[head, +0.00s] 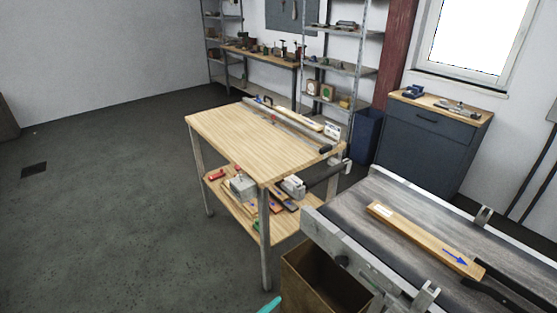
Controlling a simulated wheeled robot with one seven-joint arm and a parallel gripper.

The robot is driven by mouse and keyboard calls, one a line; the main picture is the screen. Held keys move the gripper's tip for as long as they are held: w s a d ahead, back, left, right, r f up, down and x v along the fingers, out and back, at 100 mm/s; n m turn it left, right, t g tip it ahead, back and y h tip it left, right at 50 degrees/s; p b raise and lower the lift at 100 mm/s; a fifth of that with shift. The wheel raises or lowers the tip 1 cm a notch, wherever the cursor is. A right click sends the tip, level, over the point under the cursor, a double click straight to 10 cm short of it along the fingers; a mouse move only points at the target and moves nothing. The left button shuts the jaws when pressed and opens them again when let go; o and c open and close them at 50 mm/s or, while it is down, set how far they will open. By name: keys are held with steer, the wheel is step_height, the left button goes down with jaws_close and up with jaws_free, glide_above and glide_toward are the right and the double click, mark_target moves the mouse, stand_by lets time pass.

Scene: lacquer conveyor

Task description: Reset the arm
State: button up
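Two dark finger-like shapes, which look like my gripper (472,271), reach in from the lower right edge of the head view. They lie near the right end of a wooden board (420,234). The board lies flat on the grey conveyor belt (400,198), with a white label at its far left end and a blue arrow near its right end. I cannot tell whether the fingers touch the board or stand clear of it. The rest of my arm is mostly out of view.
Left of the conveyor stands a wooden workbench (230,130) with a lower shelf of tools. A brown open bin (325,281) stands beside the conveyor. A dark cabinet (430,143) and a blue bin (366,136) stand behind. The floor at left is clear.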

steer(key=s+a+f+n+t+y, duration=0.1)
steer(key=s+a+n+y, duration=0.2)
steer(key=s, duration=0.7)
steer(key=s+a+f+n+t+y, duration=0.15)
steer(key=s+a+n, duration=0.25)
steer(key=s, duration=0.6)
steer(key=s+d+r+n+y, duration=0.6)
steer(key=s+r+n+y, duration=0.1)
steer(key=s+r+n, duration=0.1)
steer(key=shift+s+d+r+n, duration=0.3)
steer(key=shift+s+n, duration=0.2)
steer(key=shift+s, duration=0.2)
steer(key=shift+t, duration=0.25)
